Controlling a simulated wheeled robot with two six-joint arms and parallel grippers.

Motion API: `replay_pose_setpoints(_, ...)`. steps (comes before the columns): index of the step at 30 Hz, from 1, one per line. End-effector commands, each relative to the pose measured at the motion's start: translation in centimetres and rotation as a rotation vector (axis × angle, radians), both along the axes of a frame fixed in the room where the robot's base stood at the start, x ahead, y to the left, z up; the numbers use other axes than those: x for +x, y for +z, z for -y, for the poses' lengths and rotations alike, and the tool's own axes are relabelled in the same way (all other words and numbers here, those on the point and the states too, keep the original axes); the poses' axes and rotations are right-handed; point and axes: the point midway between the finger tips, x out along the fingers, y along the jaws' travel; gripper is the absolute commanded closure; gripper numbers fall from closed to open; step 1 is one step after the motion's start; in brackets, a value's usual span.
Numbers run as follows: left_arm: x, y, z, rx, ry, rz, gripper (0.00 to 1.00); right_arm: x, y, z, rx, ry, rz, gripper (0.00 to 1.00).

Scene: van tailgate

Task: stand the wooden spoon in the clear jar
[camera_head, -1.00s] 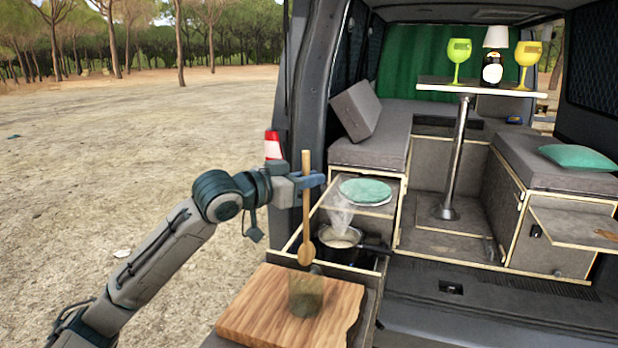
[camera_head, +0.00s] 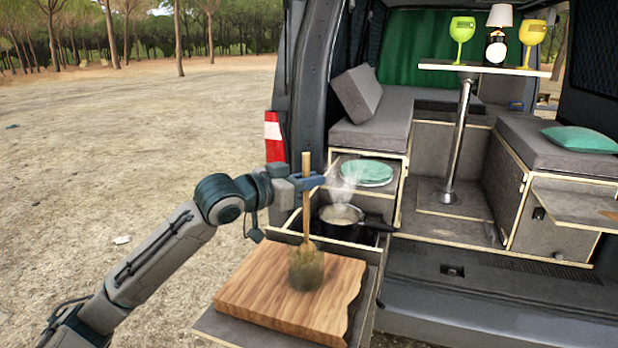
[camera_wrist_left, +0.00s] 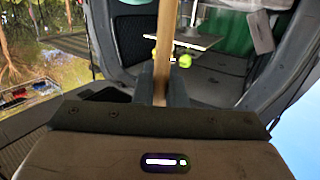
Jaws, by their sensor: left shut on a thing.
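The wooden spoon (camera_head: 307,200) hangs upright, bowl end down, with my left gripper (camera_head: 308,183) shut on its handle. The handle also shows between the fingers in the left wrist view (camera_wrist_left: 164,50). The clear jar (camera_head: 306,270) stands on the wooden cutting board (camera_head: 255,292), directly below the gripper. The spoon's bowl overlaps the jar in the head view and appears to be inside it. I cannot tell whether the spoon touches the jar's bottom. My right gripper is not in view.
A steaming dark pot (camera_head: 341,220) sits on the stove just behind the board. Green plates (camera_head: 364,173) rest on a shelf behind it. The van's side edge rises close behind my left gripper. A small table (camera_head: 480,67) with two goblets stands deeper inside.

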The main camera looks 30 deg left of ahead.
Motion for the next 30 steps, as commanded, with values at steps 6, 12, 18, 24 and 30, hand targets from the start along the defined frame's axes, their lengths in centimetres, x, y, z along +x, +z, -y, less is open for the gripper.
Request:
replay_pose_setpoints(6, 0.0, 0.0, 0.0, 0.000, 0.000, 0.001, 1.00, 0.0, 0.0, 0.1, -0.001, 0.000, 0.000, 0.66)
replay_pose_setpoints(12, 0.0, 0.0, 0.0, 0.000, 0.000, 0.001, 0.64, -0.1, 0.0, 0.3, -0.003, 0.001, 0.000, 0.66)
replay_pose_setpoints(18, 0.0, 0.0, 0.0, 0.000, 0.000, 0.000, 0.64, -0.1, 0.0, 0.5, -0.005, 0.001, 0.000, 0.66)
replay_pose_setpoints(24, -0.2, -0.1, -0.2, 0.002, 0.002, 0.002, 0.64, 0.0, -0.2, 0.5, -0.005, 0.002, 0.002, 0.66)
replay_pose_setpoints(30, -1.2, -0.2, -0.7, 0.005, 0.006, 0.002, 0.64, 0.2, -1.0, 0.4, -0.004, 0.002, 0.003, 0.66)
